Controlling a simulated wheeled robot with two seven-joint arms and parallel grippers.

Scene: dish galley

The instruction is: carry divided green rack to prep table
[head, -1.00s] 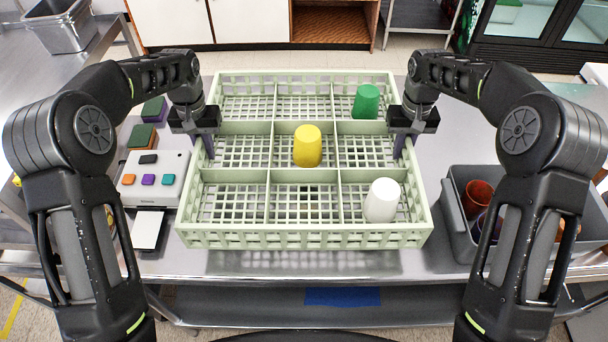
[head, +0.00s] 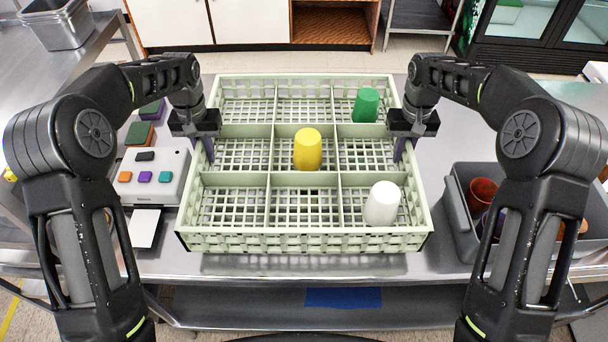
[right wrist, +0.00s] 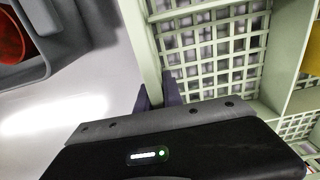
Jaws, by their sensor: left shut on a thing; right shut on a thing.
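The divided green rack (head: 305,242) is a pale green open-grid crate with three rows of three compartments. It spans the middle of the head view, over the steel table. A yellow cup (head: 308,150) is upside down in the centre compartment, a green cup (head: 366,105) in the far right one, and a white cup (head: 382,204) in the near right one. My left gripper (head: 208,150) is shut on the rack's left wall. My right gripper (head: 400,150) is shut on its right wall; its fingers (right wrist: 157,97) straddle the wall in the right wrist view. The rack looks level.
The steel table (head: 225,263) lies under the rack. A grey box with coloured buttons (head: 155,178) stands close to the rack's left. A grey bin (head: 459,205) with a red cup (head: 482,191) stands at the right. Another steel counter (head: 90,65) is at the far left.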

